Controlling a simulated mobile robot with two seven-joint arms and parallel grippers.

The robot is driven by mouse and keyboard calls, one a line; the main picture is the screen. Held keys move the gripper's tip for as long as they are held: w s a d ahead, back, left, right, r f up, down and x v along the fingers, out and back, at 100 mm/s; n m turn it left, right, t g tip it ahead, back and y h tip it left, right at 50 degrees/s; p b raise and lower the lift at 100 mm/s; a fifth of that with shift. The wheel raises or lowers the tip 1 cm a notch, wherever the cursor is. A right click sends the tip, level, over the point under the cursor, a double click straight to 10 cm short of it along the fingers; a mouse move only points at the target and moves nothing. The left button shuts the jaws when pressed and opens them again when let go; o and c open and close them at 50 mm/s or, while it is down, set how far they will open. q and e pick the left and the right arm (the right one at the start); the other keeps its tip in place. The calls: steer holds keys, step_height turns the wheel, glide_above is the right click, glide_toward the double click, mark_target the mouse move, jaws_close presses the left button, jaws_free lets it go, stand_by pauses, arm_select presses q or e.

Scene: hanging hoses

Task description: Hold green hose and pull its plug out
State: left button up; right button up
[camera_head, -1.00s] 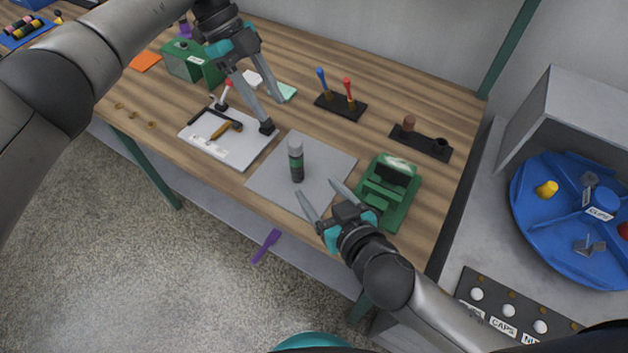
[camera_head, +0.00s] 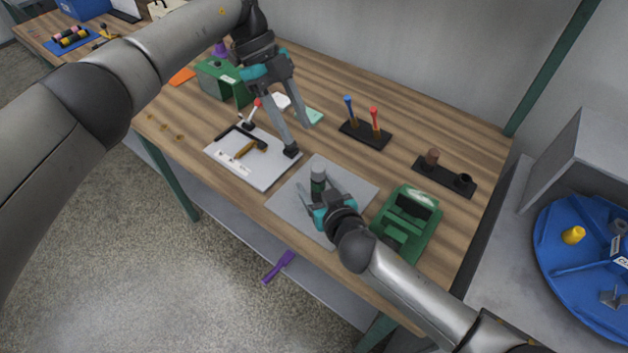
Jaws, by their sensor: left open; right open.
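No hanging green hose or plug can be made out. The cylinder's lower part is partly hidden by the gripper. My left gripper (camera_head: 297,138) is open and points down over the right side of a white board (camera_head: 262,178), apart from the cylinder.
A green device (camera_head: 408,222) stands close right of my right gripper. Behind are a black stand with blue and red tools (camera_head: 365,133) and a black holder (camera_head: 444,177). A green box (camera_head: 222,82) stands at the back left.

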mark_target(318, 167)
steer(key=shift+x, duration=1.1)
steer(key=shift+c, duration=0.2)
jaws_close()
arm_select(q)
steer(key=shift+o, duration=1.4)
steer(key=shift+s+d+r, duration=0.1)
steer(key=shift+d, duration=0.05)
steer(key=shift+o, duration=0.3)
steer(key=shift+s+d+r+y, duration=0.1)
steer(key=shift+d+r+y, duration=0.1)
steer(key=shift+y, duration=0.1)
steer(key=s+d+r+t+y, duration=0.3)
steer(key=d+r+y, duration=0.1)
step_height(318, 167, down, 12)
steer(key=shift+f, duration=0.15)
